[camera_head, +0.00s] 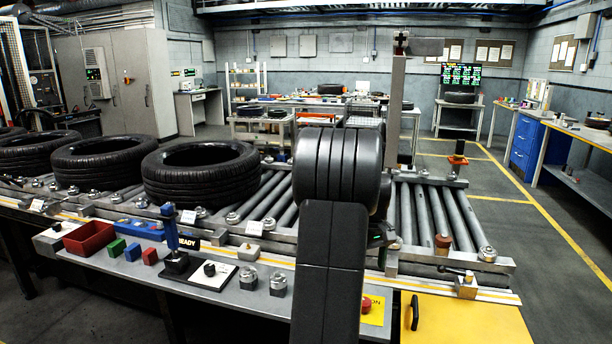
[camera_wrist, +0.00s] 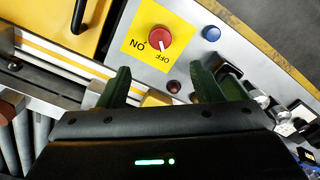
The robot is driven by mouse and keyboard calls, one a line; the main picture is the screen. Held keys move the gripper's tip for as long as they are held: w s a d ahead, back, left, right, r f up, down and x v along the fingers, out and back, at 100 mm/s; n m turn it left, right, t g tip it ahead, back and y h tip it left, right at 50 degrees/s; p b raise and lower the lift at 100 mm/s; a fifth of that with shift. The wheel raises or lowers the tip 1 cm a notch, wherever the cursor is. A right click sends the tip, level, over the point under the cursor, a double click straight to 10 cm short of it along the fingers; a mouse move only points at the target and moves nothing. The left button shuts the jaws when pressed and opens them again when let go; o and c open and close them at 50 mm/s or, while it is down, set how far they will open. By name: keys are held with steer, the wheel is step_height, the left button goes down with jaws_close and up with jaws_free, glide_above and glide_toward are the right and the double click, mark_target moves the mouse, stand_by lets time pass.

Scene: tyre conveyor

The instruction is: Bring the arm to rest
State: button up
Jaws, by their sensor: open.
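My gripper (camera_wrist: 175,85) is open in the wrist view, with its two dark green fingers apart and nothing between them. It hangs above the console beside a red rotary knob (camera_wrist: 159,37) on a yellow ON/OFF plate (camera_wrist: 134,32), not touching the knob. In the head view my dark arm stands in the middle and hides most of the gripper. The knob (camera_head: 366,304) and its plate (camera_head: 376,316) show just right of the arm.
Black tyres (camera_head: 200,172) lie on the roller conveyor (camera_head: 424,215) at left. The console (camera_head: 262,300) in front carries a red bin (camera_head: 89,238), small blocks and a blue-handled lever (camera_head: 171,228). A yellow panel (camera_head: 465,320) is at right. Floor at right is clear.

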step_height(320, 180, down, 13)
steer(key=shift+s+r, duration=0.1)
steer(key=shift+r, duration=0.05)
steer(key=shift+r+m, duration=0.1)
steer(key=shift+m, duration=1.1)
steer(key=m+p, duration=0.1)
steer(key=m, duration=1)
steer(key=shift+r+p, duration=0.1)
steer(key=shift+p, duration=0.25)
steer(key=m+p, duration=0.1)
steer(key=m, duration=0.3)
steer(key=shift+m, duration=0.4)
